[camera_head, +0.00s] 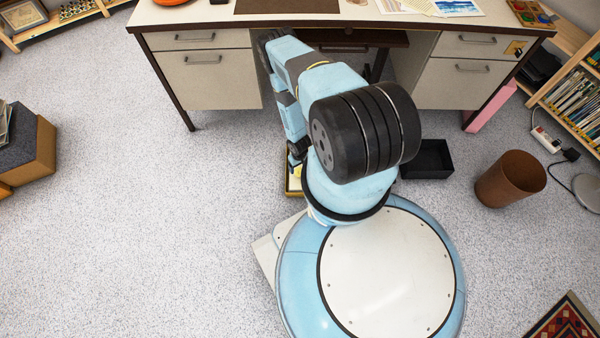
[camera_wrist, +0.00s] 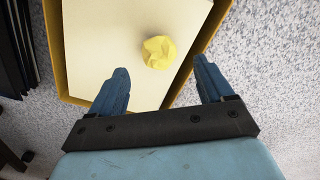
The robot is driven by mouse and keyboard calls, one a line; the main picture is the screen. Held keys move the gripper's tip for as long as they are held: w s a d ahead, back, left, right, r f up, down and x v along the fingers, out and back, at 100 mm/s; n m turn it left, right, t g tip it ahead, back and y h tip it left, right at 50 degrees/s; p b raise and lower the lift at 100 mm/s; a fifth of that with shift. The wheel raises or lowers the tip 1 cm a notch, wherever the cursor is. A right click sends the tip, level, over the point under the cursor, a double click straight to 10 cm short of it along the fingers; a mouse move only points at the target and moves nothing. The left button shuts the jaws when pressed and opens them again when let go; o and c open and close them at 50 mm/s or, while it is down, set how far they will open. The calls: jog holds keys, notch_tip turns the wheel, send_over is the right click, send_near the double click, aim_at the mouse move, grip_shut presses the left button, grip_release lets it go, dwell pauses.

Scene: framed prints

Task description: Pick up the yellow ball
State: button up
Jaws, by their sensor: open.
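The yellow ball (camera_wrist: 159,52) looks crumpled and faceted. In the wrist view it lies on a pale panel (camera_wrist: 95,45) with a yellow frame, near the panel's right side. My gripper (camera_wrist: 164,76) is open and empty, with its two blue fingers apart. The ball appears beyond the fingertips, between their lines and nearer the left-right middle. In the head view a small bit of yellow (camera_head: 296,170) shows beside my arm, over the framed panel (camera_head: 293,186). My arm hides most of the panel and my gripper there.
A desk (camera_head: 340,20) with drawers stands ahead of my base. A black open box (camera_head: 428,160) and a brown bin (camera_head: 510,179) stand on the floor to the right. Shelves (camera_head: 574,92) line the right edge. The carpet (camera_head: 150,220) at left is clear.

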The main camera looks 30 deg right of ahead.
aim_at(300, 170)
jog(key=shift+d+f, duration=0.15)
jog(key=shift+f, duration=2.7)
jog(key=c, duration=1)
